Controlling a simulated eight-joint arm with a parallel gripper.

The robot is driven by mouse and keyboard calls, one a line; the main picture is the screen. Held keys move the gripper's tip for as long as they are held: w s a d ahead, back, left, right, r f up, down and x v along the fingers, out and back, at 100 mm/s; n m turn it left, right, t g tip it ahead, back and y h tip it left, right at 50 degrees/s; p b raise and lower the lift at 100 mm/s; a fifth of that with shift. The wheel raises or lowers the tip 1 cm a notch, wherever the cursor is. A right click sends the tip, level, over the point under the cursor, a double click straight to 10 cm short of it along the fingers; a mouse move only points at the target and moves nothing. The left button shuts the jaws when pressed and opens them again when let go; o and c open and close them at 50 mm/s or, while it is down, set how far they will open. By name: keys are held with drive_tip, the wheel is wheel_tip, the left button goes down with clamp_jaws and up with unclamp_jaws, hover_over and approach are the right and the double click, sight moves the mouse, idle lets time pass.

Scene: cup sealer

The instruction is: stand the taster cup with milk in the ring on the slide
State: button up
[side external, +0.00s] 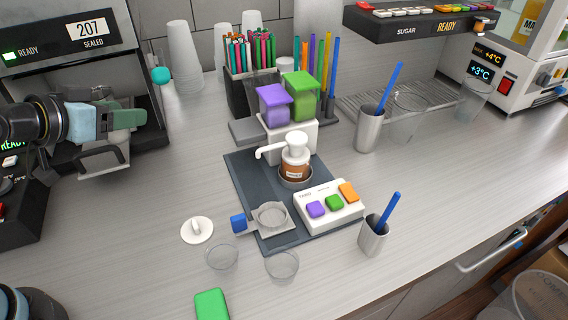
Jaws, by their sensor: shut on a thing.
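My gripper (132,118) is at the left, in front of the sealing machine and above its pulled-out metal handle. It is shut on a pale cup-like thing (117,138), mostly hidden by the fingers. I cannot tell from here whether it holds milk. A small grey slide (256,225) with a blue knob (238,223) sits at the front left of the dark mat. Its ring (271,214) shows a clear round rim and looks empty. My gripper is well to the left of the ring and farther back.
Two clear cups (222,257) (282,266) stand in front of the slide. A white lid-like disc (197,230) lies left of it. A pump bottle (295,162) and a button box (329,206) are on the mat (240,175). A green block (212,304) lies in front.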

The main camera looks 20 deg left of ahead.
drive_tip(key=s+d+f+m+g+h, duration=0.1)
drive_tip(key=s+d+m+h, duration=0.2)
drive_tip(key=d, duration=1.3)
drive_tip(key=s+d+f+m+g+h, duration=0.1)
drive_tip(key=s+d+m+h, duration=0.25)
drive_tip(key=d, duration=1.15)
hover_over(279, 215)
wheel_tip(279, 215, down, 7)
drive_tip(key=shift+f, duration=2.2)
drive_tip(key=o, duration=1)
drive_tip(key=shift+o, duration=0.2)
